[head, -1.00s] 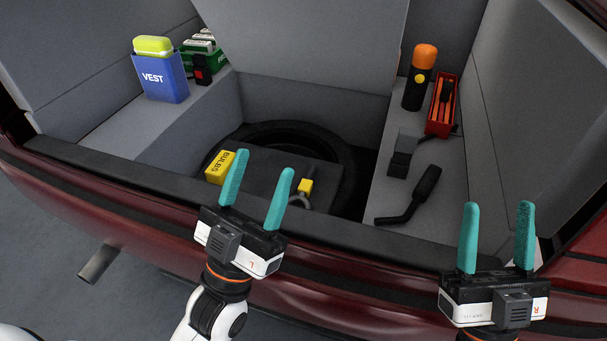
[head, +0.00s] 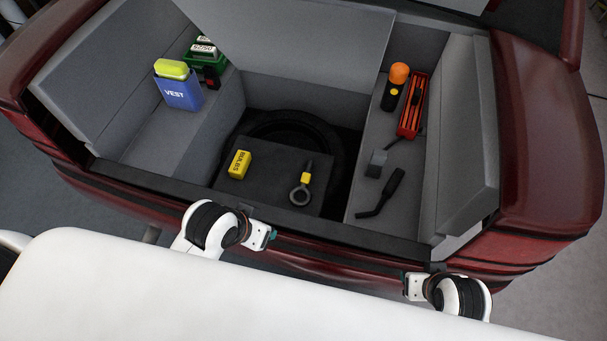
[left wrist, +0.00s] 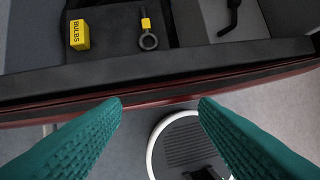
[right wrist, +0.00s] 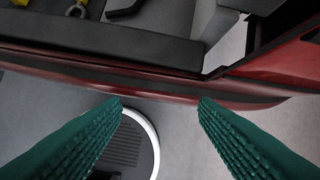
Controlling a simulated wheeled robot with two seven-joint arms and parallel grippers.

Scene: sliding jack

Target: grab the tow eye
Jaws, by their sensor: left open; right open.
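The tow eye (head: 301,190) is a dark ring with a shank and a yellow band. It lies on the dark board in the middle well of the trunk, right of the yellow bulbs box. It also shows in the left wrist view (left wrist: 148,36), beyond the trunk sill. My left gripper (left wrist: 160,103) is open and empty, outside the trunk near the sill, short of the tow eye. My right gripper (right wrist: 160,103) is open and empty, outside the bumper farther right. In the head view my arms mostly hide the fingers.
The yellow bulbs box (head: 239,164) lies left of the tow eye. A black wrench (head: 382,193), an orange flashlight (head: 396,85) and a red case (head: 412,106) lie on the right shelf. A blue vest pouch (head: 180,93) stands on the left shelf. The sill (head: 170,187) runs across the front.

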